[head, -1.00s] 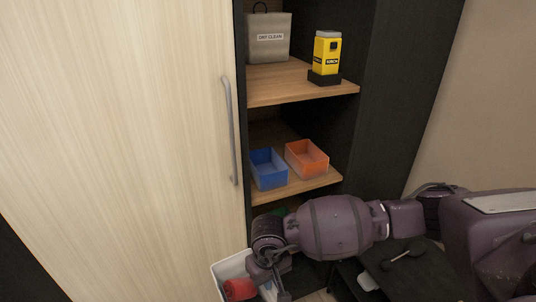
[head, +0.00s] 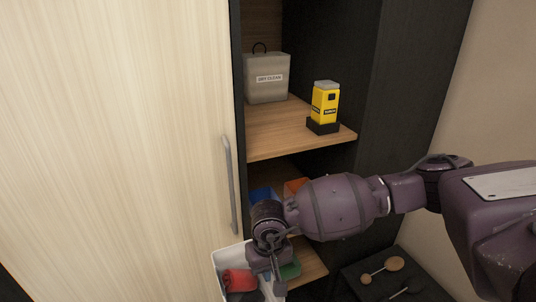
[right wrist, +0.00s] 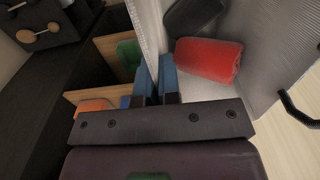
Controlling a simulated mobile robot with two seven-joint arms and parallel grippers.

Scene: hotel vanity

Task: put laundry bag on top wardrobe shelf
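The laundry bag (head: 219,265) appears to be the white, open-topped, box-like one at the bottom of the head view. It holds a red roll (head: 238,280) and dark items. In the right wrist view its ribbed wall (right wrist: 147,30) runs between the blue fingers of my right gripper (right wrist: 154,82), which look closed on it; a black loop handle (right wrist: 299,112) shows opposite. My right gripper also shows in the head view (head: 267,279), at the bag's right side, in front of the lower shelves. The wardrobe's highest visible shelf (head: 275,128) is above it. My left gripper is out of view.
On that shelf stand a grey DRY CLEAN bag (head: 266,78) at the back and a yellow box (head: 325,103) on a black base at the front right. Blue (head: 262,193) and orange (head: 296,187) bins sit below. The door handle (head: 230,185) is left; a dark drawer unit (head: 355,280) stands right.

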